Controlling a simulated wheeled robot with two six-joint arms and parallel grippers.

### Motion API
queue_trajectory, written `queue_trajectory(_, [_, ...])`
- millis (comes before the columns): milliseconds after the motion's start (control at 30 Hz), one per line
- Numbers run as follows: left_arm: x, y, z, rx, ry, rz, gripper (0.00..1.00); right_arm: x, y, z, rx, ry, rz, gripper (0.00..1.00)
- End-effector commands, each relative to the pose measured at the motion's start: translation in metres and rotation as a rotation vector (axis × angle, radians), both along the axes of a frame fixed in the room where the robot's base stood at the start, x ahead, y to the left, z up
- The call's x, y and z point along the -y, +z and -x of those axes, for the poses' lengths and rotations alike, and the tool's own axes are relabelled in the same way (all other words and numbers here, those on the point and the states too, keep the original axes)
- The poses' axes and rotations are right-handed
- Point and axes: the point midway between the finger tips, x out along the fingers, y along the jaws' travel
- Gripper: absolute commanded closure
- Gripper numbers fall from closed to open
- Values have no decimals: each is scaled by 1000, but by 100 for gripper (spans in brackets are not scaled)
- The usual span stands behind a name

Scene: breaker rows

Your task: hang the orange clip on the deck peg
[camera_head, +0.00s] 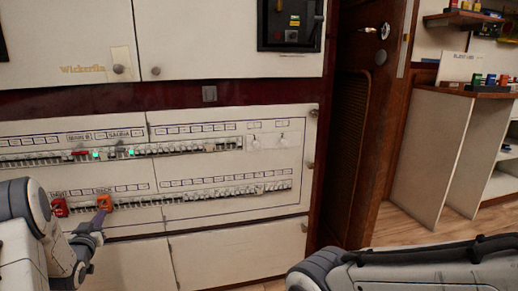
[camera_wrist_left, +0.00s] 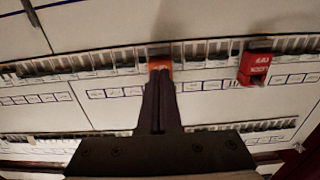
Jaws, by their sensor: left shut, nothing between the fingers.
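The orange clip (camera_head: 104,201) sits on the lower breaker row at the left of the panel. My left gripper (camera_head: 101,213) reaches it from below, its fingers closed together with nothing between them. In the left wrist view the clip (camera_wrist_left: 160,63) shows just beyond the tips of the dark fingers (camera_wrist_left: 159,82), which hide its near part. Whether the tips touch it I cannot tell. I cannot make out a deck peg for certain. My right gripper is out of view; only my right arm shows at lower right.
A red lockout tag (camera_head: 59,207) hangs left of the clip; it also shows in the left wrist view (camera_wrist_left: 255,66). A red piece (camera_head: 80,152) and green lights mark the upper row. White cabinet doors (camera_head: 232,250) lie below. A wooden door (camera_head: 362,140) stands at right.

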Motion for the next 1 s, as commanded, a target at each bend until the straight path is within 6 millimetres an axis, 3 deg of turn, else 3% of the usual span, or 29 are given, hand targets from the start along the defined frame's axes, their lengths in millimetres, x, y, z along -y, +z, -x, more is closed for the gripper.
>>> queue_trajectory(500, [9, 0, 41, -1, 2, 0, 100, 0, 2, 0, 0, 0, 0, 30])
queue_trajectory(833, [13, 1, 55, -3, 0, 1, 100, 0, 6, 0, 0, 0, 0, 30])
queue_trajectory(1000, [18, 2, 82, -3, 3, 3, 100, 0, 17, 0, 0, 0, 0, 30])
